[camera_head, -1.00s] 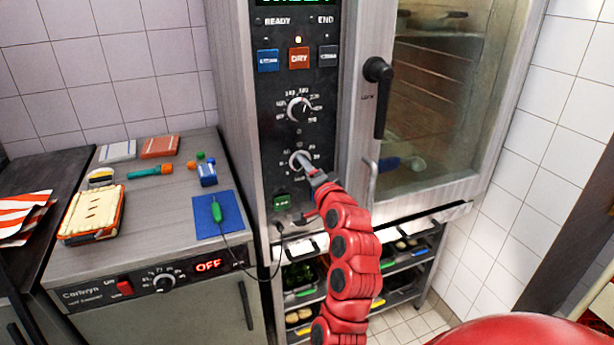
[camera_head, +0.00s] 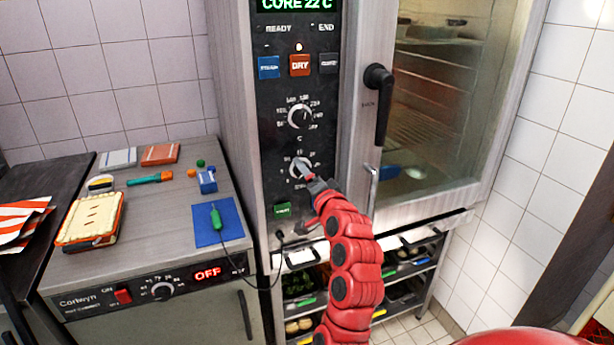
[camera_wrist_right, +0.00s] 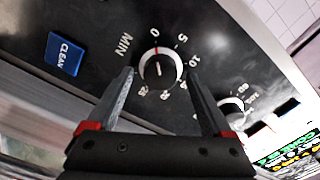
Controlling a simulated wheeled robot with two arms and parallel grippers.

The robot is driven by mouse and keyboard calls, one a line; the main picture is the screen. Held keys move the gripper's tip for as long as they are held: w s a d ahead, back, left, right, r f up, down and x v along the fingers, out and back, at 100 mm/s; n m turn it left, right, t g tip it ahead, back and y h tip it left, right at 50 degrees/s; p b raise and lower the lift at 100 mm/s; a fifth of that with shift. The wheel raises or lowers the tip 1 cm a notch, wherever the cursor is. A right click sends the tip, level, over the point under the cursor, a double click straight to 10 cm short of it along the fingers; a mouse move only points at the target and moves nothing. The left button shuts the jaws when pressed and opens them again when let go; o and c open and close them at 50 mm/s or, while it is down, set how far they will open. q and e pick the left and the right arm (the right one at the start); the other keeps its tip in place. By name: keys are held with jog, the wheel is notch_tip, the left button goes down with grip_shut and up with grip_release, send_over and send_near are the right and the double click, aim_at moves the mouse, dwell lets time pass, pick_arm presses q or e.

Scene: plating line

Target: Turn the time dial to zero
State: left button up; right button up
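The time dial (camera_head: 301,168) is the lower of two round knobs on the oven's black control panel. In the right wrist view the time dial (camera_wrist_right: 161,68) is marked MIN, with a scale of 0, 5, 10 and up. A red mark on its edge sits near the 0. My right gripper (camera_wrist_right: 160,72) is open, with one finger on each side of the dial; small gaps seem to show, but contact is unclear. In the head view my right gripper (camera_head: 306,172) covers part of the dial. My left gripper is in neither view.
The temperature dial (camera_head: 301,116) sits just above. The oven door handle (camera_head: 378,100) stands out to the right. A counter (camera_head: 150,215) with food and tools is left.

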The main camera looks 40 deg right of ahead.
jog(key=p+v, duration=1.5)
jog(key=v, duration=0.2)
jog(key=shift+s+a, duration=0.15)
jog(key=shift+s, duration=0.05)
jog(key=shift+w, duration=0.1)
dwell(0.3)
